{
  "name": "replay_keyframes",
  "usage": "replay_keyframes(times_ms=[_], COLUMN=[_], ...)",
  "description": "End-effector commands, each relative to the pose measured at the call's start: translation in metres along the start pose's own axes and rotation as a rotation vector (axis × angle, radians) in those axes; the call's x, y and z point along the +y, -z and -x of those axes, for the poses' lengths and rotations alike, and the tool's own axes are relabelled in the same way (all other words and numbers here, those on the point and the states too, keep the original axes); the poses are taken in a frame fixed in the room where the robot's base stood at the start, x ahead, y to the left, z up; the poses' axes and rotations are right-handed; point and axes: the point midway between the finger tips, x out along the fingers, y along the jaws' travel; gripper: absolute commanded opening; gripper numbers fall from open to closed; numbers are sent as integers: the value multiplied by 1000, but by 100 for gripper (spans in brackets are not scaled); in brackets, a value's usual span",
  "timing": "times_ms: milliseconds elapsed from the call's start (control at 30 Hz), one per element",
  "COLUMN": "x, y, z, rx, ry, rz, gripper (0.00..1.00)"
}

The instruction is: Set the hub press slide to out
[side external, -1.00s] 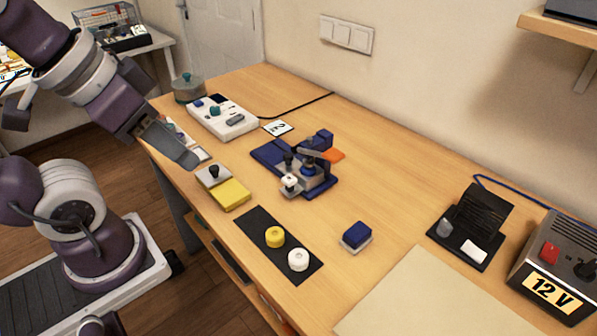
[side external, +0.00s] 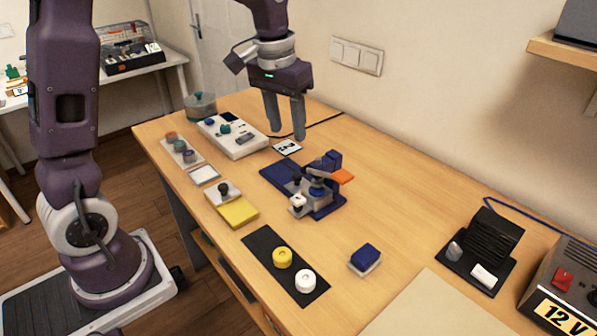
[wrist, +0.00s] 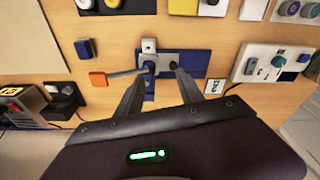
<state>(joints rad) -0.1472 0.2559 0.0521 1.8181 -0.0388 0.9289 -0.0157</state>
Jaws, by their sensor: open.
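The hub press (side external: 327,208) has a dark blue base and post, an orange lever end (side external: 342,177) and a grey slide block with a white knob (side external: 298,203) at its front. A blue round part sits on the grey block under the press arm. My gripper (side external: 286,137) is open and empty, pointing down above the table behind and left of the press. In the wrist view the press base (wrist: 190,62) shows beyond my spread fingers (wrist: 160,76), with the white knob (wrist: 149,45) on its far side. I cannot tell exactly how far the slide is out.
A white tester box (side external: 232,137) and a small printed card (side external: 287,147) lie near my gripper. A yellow pad (side external: 238,212), a black mat (side external: 262,241) with yellow and white hubs, and a blue block (side external: 365,257) lie in front.

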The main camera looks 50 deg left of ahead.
Motion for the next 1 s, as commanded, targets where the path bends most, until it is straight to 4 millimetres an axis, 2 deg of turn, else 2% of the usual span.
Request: replay_keyframes(times_ms=[33,100,200,333,667,800,1000], x=[-8,-17,-26,-30,-31,-31,-31], y=[20,39,52,56,47,47,47], z=[-30,-63,-94,-113,-170,-177,-177], rx=[-46,-88,-124,-141,-141,-138,-137], ry=[9,18,26,29,29,29,29], rz=[25,51,73,82,81,80,80], gripper=[44,44,44,44,44,44,42])
